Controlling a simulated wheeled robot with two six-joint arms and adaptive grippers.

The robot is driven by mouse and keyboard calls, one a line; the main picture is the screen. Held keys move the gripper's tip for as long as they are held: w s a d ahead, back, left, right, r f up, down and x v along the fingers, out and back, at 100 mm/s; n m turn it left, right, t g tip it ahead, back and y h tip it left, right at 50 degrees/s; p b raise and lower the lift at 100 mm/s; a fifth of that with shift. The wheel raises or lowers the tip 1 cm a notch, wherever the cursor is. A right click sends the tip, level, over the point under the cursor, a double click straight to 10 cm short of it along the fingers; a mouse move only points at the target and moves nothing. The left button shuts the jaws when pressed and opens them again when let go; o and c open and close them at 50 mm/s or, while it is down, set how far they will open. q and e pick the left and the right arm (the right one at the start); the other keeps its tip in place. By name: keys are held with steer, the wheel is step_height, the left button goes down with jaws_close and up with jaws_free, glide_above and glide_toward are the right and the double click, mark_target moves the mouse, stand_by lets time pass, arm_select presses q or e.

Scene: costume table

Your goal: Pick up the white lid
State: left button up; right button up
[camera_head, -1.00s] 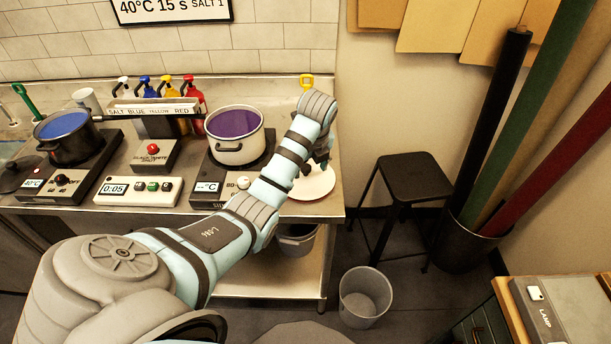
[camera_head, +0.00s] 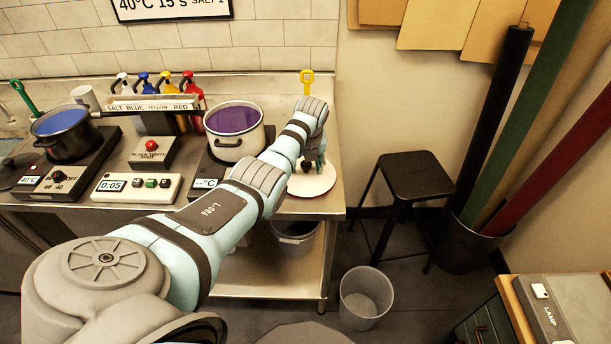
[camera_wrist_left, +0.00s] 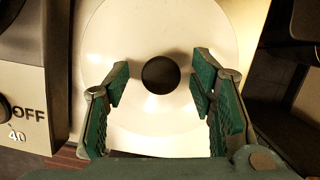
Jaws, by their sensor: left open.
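The white lid (camera_head: 322,183) lies flat on the right end of the metal counter. It is a round disc with a dark knob (camera_wrist_left: 160,74) at its centre in the left wrist view. My left gripper (camera_head: 312,165) is over the lid, and its green-padded fingers (camera_wrist_left: 160,85) are open on either side of the knob. In the wrist view a gap shows between each finger and the knob. The arm and gripper hide part of the lid in the head view. My right gripper is not in view.
A white pot (camera_head: 235,142) with purple liquid stands on a hot plate left of the lid. A black pot (camera_head: 67,138) with blue liquid is further left. A black stool (camera_head: 415,175) and grey bin (camera_head: 365,297) stand right of the counter.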

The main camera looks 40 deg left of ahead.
arm_select(q)
steer(key=shift+r, duration=0.1)
jaws_close()
